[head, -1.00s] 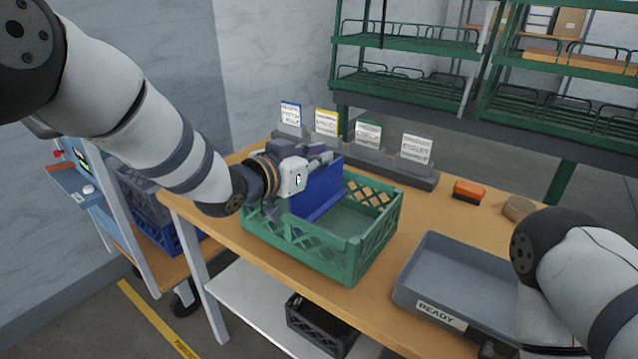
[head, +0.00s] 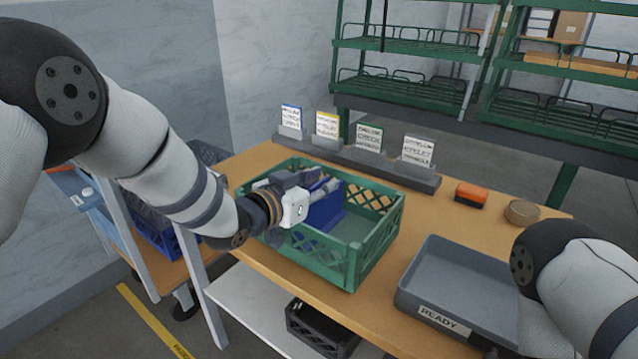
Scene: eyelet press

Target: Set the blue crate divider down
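The blue crate divider (head: 329,212) is an upright panel inside the green crate (head: 352,262), toward its left-middle. My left gripper (head: 322,186) reaches in from the left over the crate's near-left side. Its fingers appear shut on the divider's upper edge. The gripper and the crate wall hide the divider's left and lower parts, so I cannot tell whether it touches the crate floor. My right arm is at the right edge, and its gripper is not visible.
A grey tray marked READY (head: 440,314) is right of the crate on the wooden table (head: 384,318). Label cards stand in a grey holder (head: 415,180) behind the crate. An orange-topped block (head: 470,195) and a round tan item (head: 522,211) lie at the back right.

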